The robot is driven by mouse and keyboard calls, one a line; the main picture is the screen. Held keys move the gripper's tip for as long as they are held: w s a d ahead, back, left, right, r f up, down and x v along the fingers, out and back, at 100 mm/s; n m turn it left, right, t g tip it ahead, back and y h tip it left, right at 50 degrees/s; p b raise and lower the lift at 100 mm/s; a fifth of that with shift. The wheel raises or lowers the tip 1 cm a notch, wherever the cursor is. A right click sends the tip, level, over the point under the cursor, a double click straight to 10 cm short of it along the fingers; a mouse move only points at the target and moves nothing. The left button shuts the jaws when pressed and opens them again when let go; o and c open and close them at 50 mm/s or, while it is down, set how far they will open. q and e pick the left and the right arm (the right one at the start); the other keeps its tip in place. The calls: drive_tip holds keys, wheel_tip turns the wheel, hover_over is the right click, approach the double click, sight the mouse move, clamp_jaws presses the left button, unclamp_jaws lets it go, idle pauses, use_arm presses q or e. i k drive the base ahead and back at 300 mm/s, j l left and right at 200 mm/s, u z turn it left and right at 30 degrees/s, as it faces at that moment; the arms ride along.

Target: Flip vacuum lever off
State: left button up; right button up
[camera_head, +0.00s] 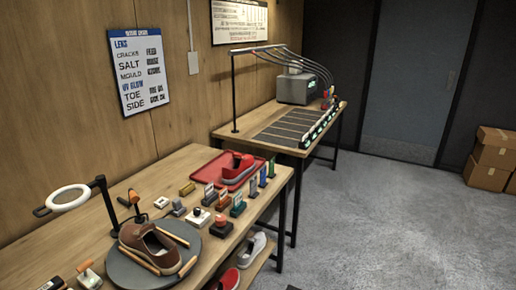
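No part is clear enough for me to name it as the vacuum lever. Candidates on the near workbench (150,177) are a small box with a red knob (222,221), a white box with a dark knob (198,217) and a small white device with an orange part (88,276) at the lower left. On the far bench (228,130), a grey box (296,87) stands with hoses or cables above it and small red and blue parts (327,99) beside it. Neither of my grippers shows in the head view.
A brown sneaker (150,247) sits on a round grey turntable (124,272). A ring lamp (69,197) stands at the left. A red tray (207,173) holds a red shoe (238,166). Shoes lie on a lower shelf. Cardboard boxes (489,158) stand right; the grey floor (370,225) is mostly clear.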

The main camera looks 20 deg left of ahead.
sight(83, 268)
drive_tip(key=u, duration=1.15)
